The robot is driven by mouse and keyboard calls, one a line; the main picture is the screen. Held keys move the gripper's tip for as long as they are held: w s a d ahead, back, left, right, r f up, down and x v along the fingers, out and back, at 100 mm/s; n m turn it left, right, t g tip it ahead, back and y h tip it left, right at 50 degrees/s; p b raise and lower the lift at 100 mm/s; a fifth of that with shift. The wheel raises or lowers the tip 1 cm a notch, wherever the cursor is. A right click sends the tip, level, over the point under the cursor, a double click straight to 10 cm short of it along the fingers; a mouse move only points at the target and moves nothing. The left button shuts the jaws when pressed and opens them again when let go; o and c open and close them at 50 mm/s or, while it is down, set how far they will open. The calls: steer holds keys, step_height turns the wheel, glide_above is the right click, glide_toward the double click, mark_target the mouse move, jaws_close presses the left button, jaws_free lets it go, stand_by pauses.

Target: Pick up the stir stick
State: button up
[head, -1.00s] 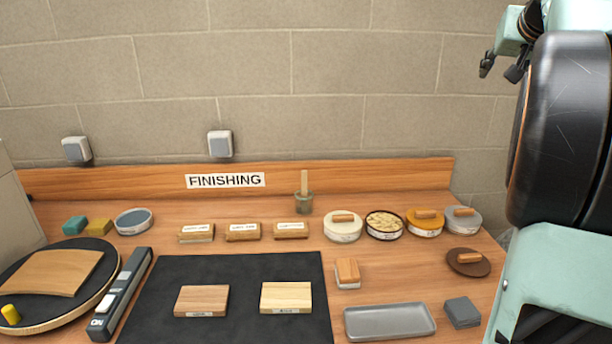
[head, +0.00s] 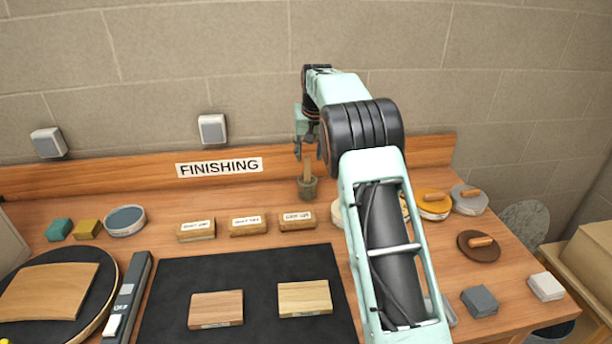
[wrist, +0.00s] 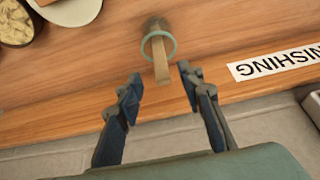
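The stir stick (head: 307,168) is a flat, pale wooden strip standing in a small grey-green cup (head: 307,187) at the back of the bench, near the backboard. The wrist view shows the stick (wrist: 160,58) rising from the cup's round rim (wrist: 174,50). My gripper (head: 306,150) is above the cup, pointing down over the stick's upper end. In the wrist view my gripper (wrist: 160,84) is open, with one finger on each side of the stick's top end and visible gaps. Nothing is held.
A "FINISHING" label (head: 219,167) is on the backboard left of the cup. Several labelled blocks stand left in front of it, one (head: 297,221) close by. Lidded tins, one orange (head: 432,206), are at right. A black mat (head: 255,262) holds two wood blocks.

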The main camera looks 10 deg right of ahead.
mark_target(308, 163)
steer(key=shift+w+p+x, duration=0.1)
steer(key=shift+p+x, duration=0.4)
steer(key=shift+x, duration=1.45)
steer(key=shift+w+p+x, duration=0.15)
steer(key=shift+p+x, duration=0.3)
steer(key=shift+x, duration=1.55)
steer(key=shift+r, duration=0.1)
jaws_close()
